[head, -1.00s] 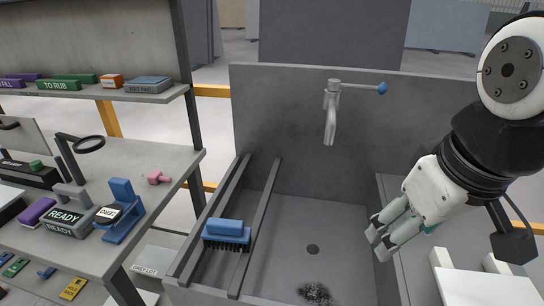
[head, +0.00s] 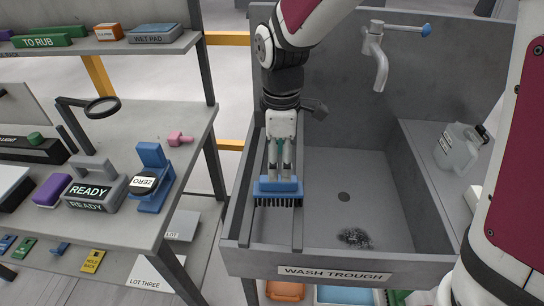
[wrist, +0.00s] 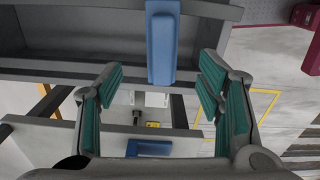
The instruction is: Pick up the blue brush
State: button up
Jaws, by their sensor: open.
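The blue brush (head: 278,187) has a blue block body with dark bristles pointing down. It rests across the two dark rails at the left of the wash trough. My gripper (head: 280,170) is directly above or just behind the brush in the head view, pointing down. In the wrist view the blue brush (wrist: 162,48) lies in the upper middle, in line with the gap between the parted green-padded fingers of my gripper (wrist: 160,76). The gripper is open and empty. I cannot tell exactly how much height separates the fingertips from the brush.
The wash trough (head: 350,267) has a faucet (head: 378,55) at its back right, a drain and a dark patch. A clear jug (head: 455,150) stands on the right ledge. The left bench holds a blue ZERO device (head: 153,178), a READY block (head: 95,190) and a magnifier (head: 101,107).

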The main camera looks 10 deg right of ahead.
aim_at(278, 191)
notch_tip(278, 191, down, 5)
jog(key=shift+f, duration=0.2)
jog(key=shift+s+f, duration=0.15)
jog(key=shift+f, duration=2.65)
jog(key=c, duration=1.3)
